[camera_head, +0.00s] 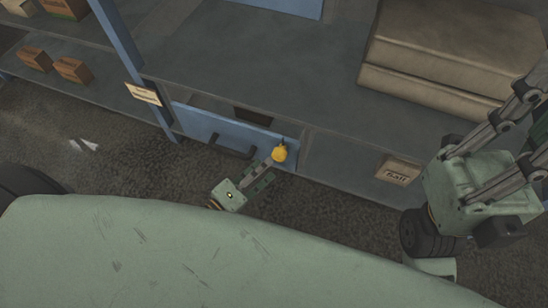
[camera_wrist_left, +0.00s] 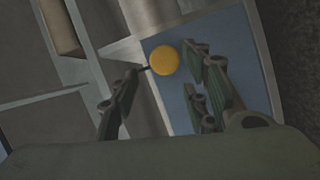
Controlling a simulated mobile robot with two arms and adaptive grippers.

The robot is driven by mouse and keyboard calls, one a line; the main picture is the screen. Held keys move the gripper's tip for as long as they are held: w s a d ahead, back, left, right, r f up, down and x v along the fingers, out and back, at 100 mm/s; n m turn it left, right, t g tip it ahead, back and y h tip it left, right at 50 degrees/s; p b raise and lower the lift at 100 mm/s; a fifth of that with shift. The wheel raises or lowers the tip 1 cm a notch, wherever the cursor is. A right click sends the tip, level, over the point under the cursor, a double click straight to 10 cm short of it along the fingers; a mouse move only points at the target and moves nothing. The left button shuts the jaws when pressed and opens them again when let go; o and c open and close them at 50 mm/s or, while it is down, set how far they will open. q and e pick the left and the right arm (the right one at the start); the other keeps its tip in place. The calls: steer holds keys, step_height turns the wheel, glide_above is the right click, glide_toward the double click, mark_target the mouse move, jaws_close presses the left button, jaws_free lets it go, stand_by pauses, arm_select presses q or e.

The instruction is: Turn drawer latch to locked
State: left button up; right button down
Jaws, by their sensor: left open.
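The drawer has a blue front (camera_head: 195,125) with a dark bar handle (camera_head: 232,149), under the grey worktop. The latch shows as a round yellow knob (camera_head: 279,154) with a short dark stem, at the right end of the drawer front. In the left wrist view the yellow knob (camera_wrist_left: 164,60) lies between the finger lines, near the tips, against the blue panel. My left gripper (camera_head: 272,167) is open around or just short of the knob; contact cannot be told. My right gripper (camera_head: 525,125) is at the right, its fingertips not clearly shown.
A box labelled salt (camera_head: 398,171) sits on the lower shelf to the right. Small brown boxes (camera_head: 72,70) stand at the left. A blue post (camera_head: 120,40) rises left of the drawer.

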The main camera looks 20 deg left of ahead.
arm_select(q)
steer(key=v, duration=0.5)
steer(key=shift+s+r, duration=0.1)
steer(key=shift+s, duration=0.15)
